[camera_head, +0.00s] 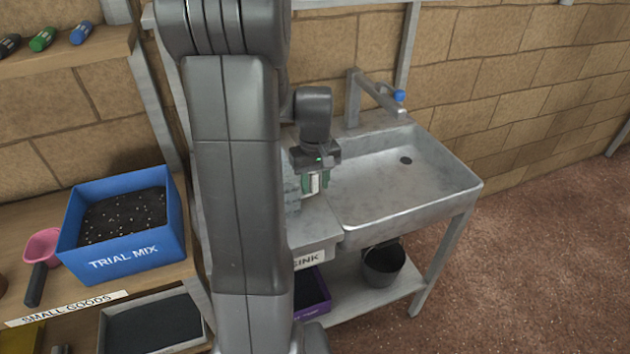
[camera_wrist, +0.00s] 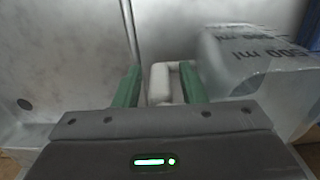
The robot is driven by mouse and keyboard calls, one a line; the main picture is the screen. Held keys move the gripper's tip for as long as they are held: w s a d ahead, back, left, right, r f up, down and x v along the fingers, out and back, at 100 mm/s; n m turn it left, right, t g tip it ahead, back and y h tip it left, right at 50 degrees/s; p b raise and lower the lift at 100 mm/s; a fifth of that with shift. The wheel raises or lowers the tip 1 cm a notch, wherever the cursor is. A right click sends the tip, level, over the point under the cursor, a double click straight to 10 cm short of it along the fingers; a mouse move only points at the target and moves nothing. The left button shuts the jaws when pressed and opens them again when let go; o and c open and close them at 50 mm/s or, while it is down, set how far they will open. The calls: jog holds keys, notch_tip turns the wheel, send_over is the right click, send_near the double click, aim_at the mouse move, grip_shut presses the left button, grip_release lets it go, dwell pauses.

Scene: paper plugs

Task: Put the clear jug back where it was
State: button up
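The clear jug (camera_wrist: 245,72) is at the right of the wrist view, with dark "500 ml" markings and a pale handle (camera_wrist: 160,86). My gripper (camera_wrist: 162,72) has its two green fingers on either side of this handle. Narrow gaps show between the fingers and the handle, so it looks open around it. In the head view my gripper (camera_head: 315,182) is low over the drainboard left of the basin. My arm hides most of the jug there.
The metal sink (camera_head: 395,180) has a tap (camera_head: 375,92) at its back. A dark bucket (camera_head: 383,265) stands on the shelf below. A blue "TRIAL MIX" box (camera_head: 122,256) and a pink scoop (camera_head: 42,245) are on the left bench.

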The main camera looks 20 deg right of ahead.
aim_at(315, 173)
notch_tip(315, 173, up, 12)
jog(key=shift+r+p, duration=0.2)
jog(key=shift+p, duration=0.2)
dwell(0.3)
jog(key=shift+f, duration=0.1)
notch_tip(315, 173, down, 13)
jog(key=shift+r+b, duration=0.15)
jog(key=shift+b, duration=0.35)
jog(key=shift+r, duration=1.8)
